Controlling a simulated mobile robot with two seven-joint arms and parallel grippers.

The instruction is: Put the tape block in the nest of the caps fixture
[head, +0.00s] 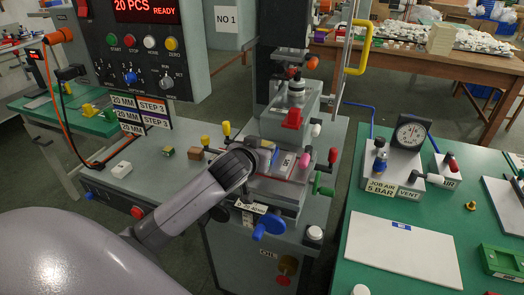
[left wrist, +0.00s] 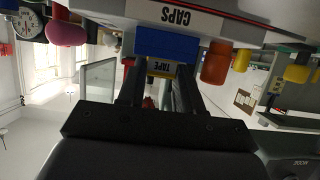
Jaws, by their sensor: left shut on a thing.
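My left gripper (head: 270,153) is shut on the tape block at the pad printer's work area. In the left wrist view, the fingers (left wrist: 158,92) hold the tape block (left wrist: 165,45), a blue block with a yellow and white TAPE label. The fixture with the CAPS label (left wrist: 178,14) lies just beyond the block; whether they touch cannot be told. In the head view, the fixture (head: 283,188) is beside and below the gripper, partly hidden by it. The nest is not clearly visible. My right gripper is not in view.
Around the fixture stand a pink knob (head: 305,156), a green handle (head: 323,190), a blue knob (head: 270,226) and yellow-tipped levers (head: 226,128). The printer head with a red part (head: 292,118) is above and behind. A green table (head: 350,262) stands at the right.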

